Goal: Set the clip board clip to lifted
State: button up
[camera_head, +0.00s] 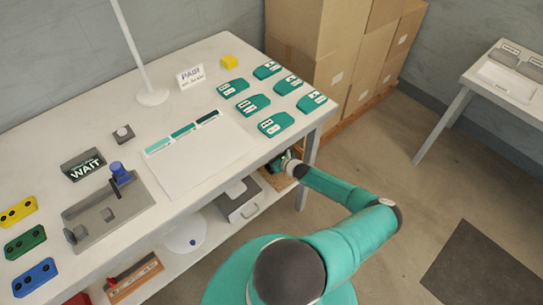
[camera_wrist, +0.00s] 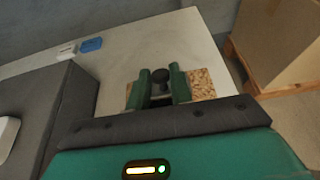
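The clip board is a speckled brown board (camera_wrist: 203,84) on the lower shelf, seen in the wrist view. Part of it also shows in the head view (camera_head: 274,181) under the table's right end. A dark round knob on a short stem, seemingly the clip (camera_wrist: 161,76), stands over the board. My gripper (camera_wrist: 160,80) is open, with its two green fingers on either side of the knob and small gaps showing. In the head view my gripper (camera_head: 284,161) is below the table edge, partly hidden. The clip's lower part is hidden by my fingers.
A grey box (camera_head: 240,202) stands on the shelf beside the board, close at the left in the wrist view (camera_wrist: 50,105). The white tabletop (camera_head: 100,130) overhangs the shelf. Cardboard boxes (camera_head: 315,50) stand on a pallet behind. A blue item (camera_wrist: 91,45) lies farther along the shelf.

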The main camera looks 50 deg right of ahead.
grip_shut()
jog(key=shift+w+r+g+y, duration=0.35)
jog(key=shift+w+g, duration=0.1)
jog(key=shift+g, duration=0.35)
jog(key=shift+w+d+r+g, duration=0.1)
jog(key=shift+w+g, duration=0.2)
jog(key=shift+g, duration=0.35)
jog(key=shift+w+r+g, duration=0.1)
jog(key=shift+w+g, duration=0.2)
jog(key=shift+g, duration=0.35)
jog(key=o, duration=0.6)
grip_release()
jog(key=shift+d, duration=0.1)
jog(key=shift+r, duration=0.1)
jog(key=v, duration=1.3)
jog(key=shift+s+r, duration=0.2)
jog(key=shift+r, duration=0.15)
